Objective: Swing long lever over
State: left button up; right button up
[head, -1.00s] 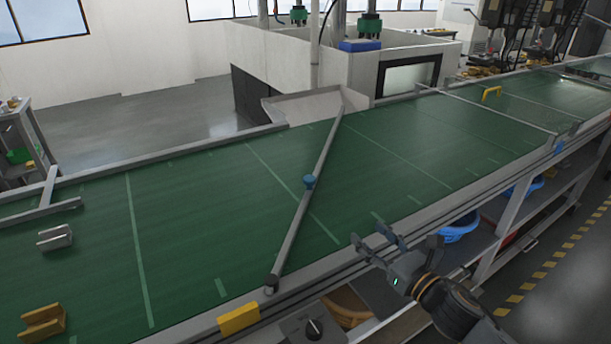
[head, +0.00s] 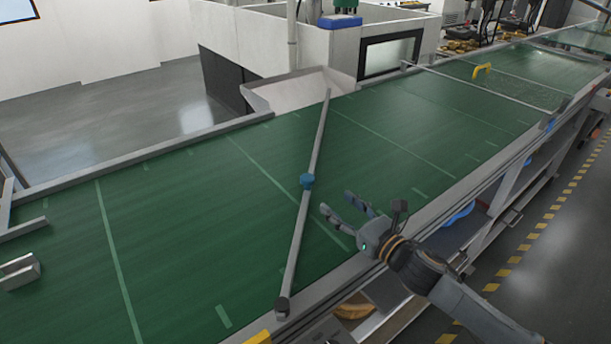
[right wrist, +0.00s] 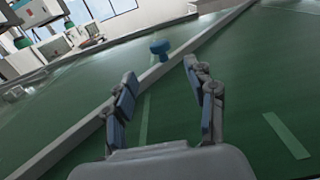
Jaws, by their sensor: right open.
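The long lever (head: 298,220) is a thin grey bar lying diagonally across the green conveyor. It runs from a pivot at the near rail to the far edge by a light chute. A blue knob (head: 307,181) stands on the bar about midway. My right gripper (head: 346,207) is open and empty over the belt, to the right of the knob and apart from it. In the right wrist view the knob (right wrist: 159,47) shows beyond and between the open fingers (right wrist: 160,85), with the bar (right wrist: 120,93) behind them. My left gripper is not in view.
The green belt (head: 190,225) is clear around the lever. A grey metal piece (head: 20,271) lies at far left. A yellow handle (head: 481,70) stands farther right on the line. The near rail (head: 345,282) runs beneath my right arm.

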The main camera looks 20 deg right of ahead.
aim_at(312, 182)
jog(key=p+x, duration=0.2)
jog(key=x, duration=0.9)
jog(key=shift+w+a, duration=0.1)
jog(key=shift+w, duration=0.1)
jog(key=shift+w+a, duration=0.2)
jog(key=shift+w, duration=0.3)
grip_shut()
